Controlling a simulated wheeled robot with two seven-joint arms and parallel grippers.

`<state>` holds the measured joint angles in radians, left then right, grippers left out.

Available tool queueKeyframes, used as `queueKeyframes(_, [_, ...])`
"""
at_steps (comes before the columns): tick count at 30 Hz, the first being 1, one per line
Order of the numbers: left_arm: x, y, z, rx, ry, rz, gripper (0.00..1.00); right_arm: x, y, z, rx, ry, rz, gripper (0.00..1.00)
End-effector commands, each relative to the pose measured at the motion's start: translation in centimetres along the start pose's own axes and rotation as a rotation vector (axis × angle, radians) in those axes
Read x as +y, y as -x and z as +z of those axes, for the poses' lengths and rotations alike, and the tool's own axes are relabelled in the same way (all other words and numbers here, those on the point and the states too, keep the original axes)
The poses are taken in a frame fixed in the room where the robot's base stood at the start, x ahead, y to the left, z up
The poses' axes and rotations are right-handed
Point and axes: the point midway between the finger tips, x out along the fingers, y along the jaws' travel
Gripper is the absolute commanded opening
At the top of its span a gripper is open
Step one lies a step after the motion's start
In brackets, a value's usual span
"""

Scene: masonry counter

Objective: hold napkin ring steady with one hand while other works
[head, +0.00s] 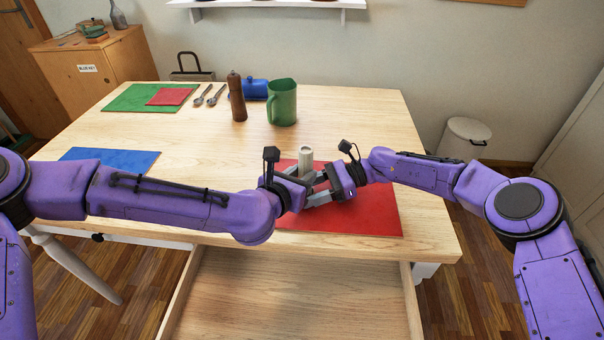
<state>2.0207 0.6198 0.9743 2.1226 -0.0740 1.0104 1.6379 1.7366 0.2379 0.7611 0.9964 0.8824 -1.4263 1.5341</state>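A pale beige upright cylinder (305,158), which looks like the napkin ring, stands over the red mat (365,212) near the front of the table. Its lower part is hidden behind my grippers. My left gripper (308,183) reaches in from the left, with its grey fingers close in front of the cylinder. My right gripper (316,192) comes in from the right, and its fingers overlap the left ones in the picture. I cannot tell whether either gripper touches or grasps the cylinder.
An open, empty-looking drawer (290,290) juts out below the table's front edge. A green mug (282,103), a brown pepper mill (237,98) and a blue container (256,89) stand farther back. A blue mat (110,161) lies left. The tabletop (375,120) at back right is clear.

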Motion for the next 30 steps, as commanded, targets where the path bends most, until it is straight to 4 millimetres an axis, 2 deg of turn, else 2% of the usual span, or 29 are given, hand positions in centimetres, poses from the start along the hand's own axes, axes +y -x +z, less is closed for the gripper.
queueKeyframes(1, [0.0,0.0,0.0,0.0,0.0,0.0,0.48,0.0,0.0,0.0,0.0,0.0,0.0,0.37])
queueKeyframes(2, [0.0,0.0,0.0,0.0,0.0,0.0,0.57,0.0,0.0,0.0,0.0,0.0,0.0,0.37])
queueKeyframes(3, [0.0,0.0,0.0,0.0,0.0,0.0,0.61,0.0,0.0,0.0,0.0,0.0,0.0,0.37])
queueKeyframes(11, [0.0,0.1,0.0,0.0,0.0,0.0,0.61,0.0,0.0,0.0,0.0,0.0,0.0,0.37])
queueKeyframes(14, [0.0,1.2,0.0,0.0,0.001,0.0,0.61,0.0,0.0,0.0,0.0,0.0,0.0,0.37])
queueKeyframes(22, [0.0,6.4,0.1,-0.001,0.0,0.0,0.61,0.0,0.0,0.0,0.0,0.0,0.0,0.37])
queueKeyframes(25, [0.0,7.3,0.0,0.0,0.001,0.0,0.61,0.0,0.0,0.0,0.0,0.0,0.0,0.37])
queueKeyframes(30, [0.0,7.5,0.0,0.0,0.0,0.0,0.61,0.0,0.0,0.0,0.0,0.0,0.0,0.37])
